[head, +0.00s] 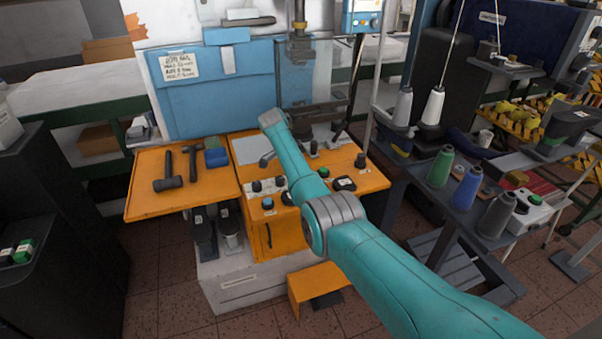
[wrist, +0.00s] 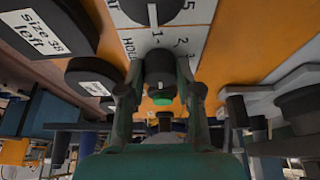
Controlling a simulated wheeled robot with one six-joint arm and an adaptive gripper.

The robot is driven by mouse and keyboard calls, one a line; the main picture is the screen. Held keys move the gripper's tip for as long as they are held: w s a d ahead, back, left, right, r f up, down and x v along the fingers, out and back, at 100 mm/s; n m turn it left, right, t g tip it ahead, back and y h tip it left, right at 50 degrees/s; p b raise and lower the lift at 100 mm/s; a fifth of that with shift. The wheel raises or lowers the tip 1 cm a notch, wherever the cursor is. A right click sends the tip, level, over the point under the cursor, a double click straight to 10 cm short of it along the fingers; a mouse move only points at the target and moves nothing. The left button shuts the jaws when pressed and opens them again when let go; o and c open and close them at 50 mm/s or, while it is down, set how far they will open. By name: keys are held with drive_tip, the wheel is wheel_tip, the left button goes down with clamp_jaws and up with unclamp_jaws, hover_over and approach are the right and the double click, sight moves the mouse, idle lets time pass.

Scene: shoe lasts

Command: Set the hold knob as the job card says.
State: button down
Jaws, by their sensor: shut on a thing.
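In the wrist view, the black hold knob (wrist: 160,62) stands on a white plate (wrist: 200,14) marked HOLD, with the numbers 1, 2 and 3 showing. My gripper (wrist: 161,85) is shut on the knob, one finger on each side. A small pale mark shows on the knob's near side; which number it is set to I cannot tell. The job card (head: 180,66) hangs on the blue panel in the head view, its writing too small to read surely. There my gripper is not clearly visible behind my arm.
Another black knob (wrist: 148,8) is close beyond. A last marked "size 38 left" (wrist: 45,30) and other dark parts stand beside it. In the head view, two hammers (head: 168,184) lie on the orange bench's left wing (head: 150,206). Thread spools (head: 440,166) stand at right.

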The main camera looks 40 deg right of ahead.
drive_tip(key=c, duration=0.8)
unclamp_jaws()
drive_tip(key=shift+r, duration=0.1)
drive_tip(key=v, duration=1.1)
drive_tip(key=shift+a+r, duration=0.15)
drive_tip(key=shift+r, duration=0.25)
